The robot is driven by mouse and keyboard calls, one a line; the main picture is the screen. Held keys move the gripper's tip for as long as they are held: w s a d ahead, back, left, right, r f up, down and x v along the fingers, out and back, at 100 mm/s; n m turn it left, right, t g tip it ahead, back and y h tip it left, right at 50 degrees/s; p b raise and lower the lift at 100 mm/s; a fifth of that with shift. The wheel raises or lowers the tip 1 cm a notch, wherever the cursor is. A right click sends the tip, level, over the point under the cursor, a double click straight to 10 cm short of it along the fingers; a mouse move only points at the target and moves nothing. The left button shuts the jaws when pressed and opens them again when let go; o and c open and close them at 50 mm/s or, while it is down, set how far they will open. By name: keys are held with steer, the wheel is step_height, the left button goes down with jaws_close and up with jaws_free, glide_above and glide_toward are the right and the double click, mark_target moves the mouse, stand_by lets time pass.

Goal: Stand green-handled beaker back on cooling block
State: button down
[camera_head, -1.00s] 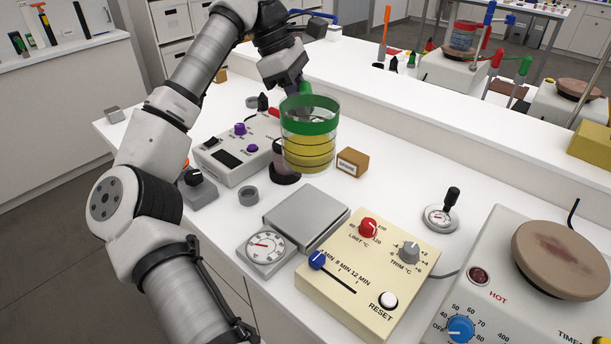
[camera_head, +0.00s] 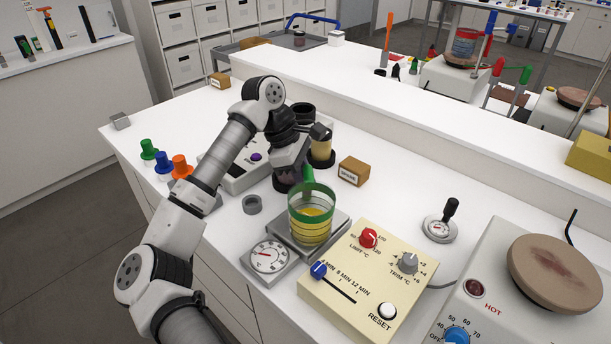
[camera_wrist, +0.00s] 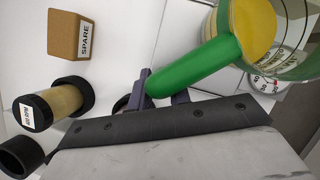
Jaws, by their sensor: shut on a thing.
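The green-handled beaker (camera_head: 311,222), clear with a green rim band and yellow contents, is upright over the grey square cooling block (camera_head: 340,236) in the head view. I cannot tell whether its base touches the block or hangs just above it. My gripper (camera_head: 304,168) is shut on the green handle at the beaker's far side. In the wrist view the green handle (camera_wrist: 195,74) runs from between my gripper's fingers (camera_wrist: 160,92) to the beaker (camera_wrist: 255,30) at upper right. The beaker's base is out of the wrist view.
A dial gauge (camera_head: 269,256) sits left of the block and a cream control box (camera_head: 350,285) close at its right. A brown SPARE box (camera_head: 354,171) and a black-capped jar (camera_head: 321,150) stand behind. A small grey ring (camera_head: 252,205) lies to the left.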

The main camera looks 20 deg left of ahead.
steer(key=c, duration=1.3)
jaws_free()
steer(key=b+v, duration=0.3)
steer(key=v, duration=0.9)
steer(key=shift+s, duration=0.1)
